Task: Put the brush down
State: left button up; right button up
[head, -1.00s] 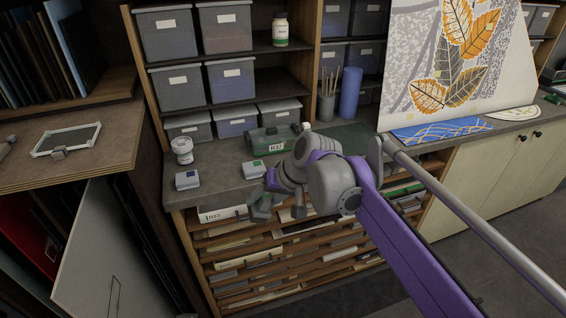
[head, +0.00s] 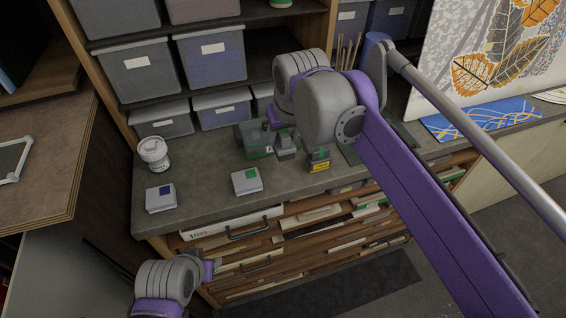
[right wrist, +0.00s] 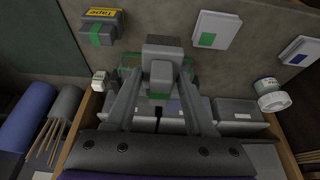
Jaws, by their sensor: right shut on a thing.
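My right gripper (head: 284,143) is over the grey counter (head: 210,203), close to a see-through green box; its fingers (right wrist: 160,92) show better in the right wrist view. They are shut on a grey, blocky thing, apparently the brush (right wrist: 162,50), with green by its lower end. No bristles can be made out, and I cannot tell whether it touches the counter. My left gripper (head: 208,268) is low in front of the drawers in the head view, apart from the counter; its fingers are too unclear to read.
The green box (head: 255,150), a yellow tape box (head: 319,161), two small white boxes with green (head: 246,181) and blue (head: 160,198) patches, and a white jar (head: 153,154) stand nearby. Grey bins (head: 140,70) fill the shelf behind. Bare counter lies along the front edge.

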jog(key=shift+s, duration=0.3)
notch_tip(320, 180, down, 10)
jog(key=shift+w+r, duration=0.15)
jog(key=shift+r, duration=0.05)
dwell(0.4)
jog(key=o, duration=1.2)
